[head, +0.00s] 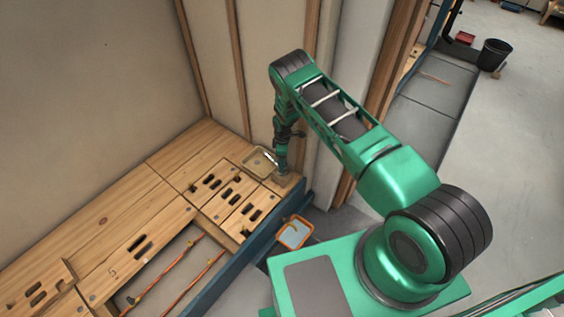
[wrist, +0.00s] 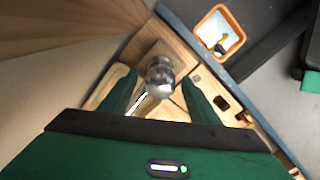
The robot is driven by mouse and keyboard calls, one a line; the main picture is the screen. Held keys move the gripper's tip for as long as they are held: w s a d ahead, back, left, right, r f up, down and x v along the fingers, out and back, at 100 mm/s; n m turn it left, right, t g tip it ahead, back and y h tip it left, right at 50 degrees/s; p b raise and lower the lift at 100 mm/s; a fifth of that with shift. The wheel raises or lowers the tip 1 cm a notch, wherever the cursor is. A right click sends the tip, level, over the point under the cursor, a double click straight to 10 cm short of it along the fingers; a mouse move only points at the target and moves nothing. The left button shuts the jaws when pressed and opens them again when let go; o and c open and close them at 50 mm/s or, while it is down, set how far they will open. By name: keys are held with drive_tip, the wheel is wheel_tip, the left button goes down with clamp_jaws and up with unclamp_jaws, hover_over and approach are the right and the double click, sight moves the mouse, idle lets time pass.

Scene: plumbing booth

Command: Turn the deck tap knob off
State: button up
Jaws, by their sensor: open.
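The deck tap knob (wrist: 160,70) is a rounded, shiny metal piece on a small wooden block in the wrist view. My gripper (wrist: 158,82) is open, with one green finger to the left of the knob and one to the right. The knob shows between the fingertips with gaps visible; I cannot tell how far down the fingers reach around it. In the head view my gripper (head: 281,163) points down at the far right corner of the wooden deck (head: 117,215), and mostly hides the knob.
Slotted wooden panels (head: 228,200) and open bays with copper pipes (head: 170,272) are nearer. An orange-rimmed bin (head: 294,233) stands below the deck's blue edge (head: 240,268). Wall and posts rise close behind.

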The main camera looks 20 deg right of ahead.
drive_tip(key=shift+c, duration=0.3)
drive_tip(key=c, duration=1)
drive_tip(key=shift+m, duration=0.4)
drive_tip(key=m, duration=0.3)
drive_tip(key=shift+m, duration=0.3)
drive_tip(key=m, duration=0.4)
drive_tip(key=shift+m, duration=0.3)
drive_tip(key=m, duration=0.4)
drive_tip(key=shift+m, duration=0.3)
drive_tip(key=shift+w+m, duration=0.1)
drive_tip(key=shift+m, duration=2.1)
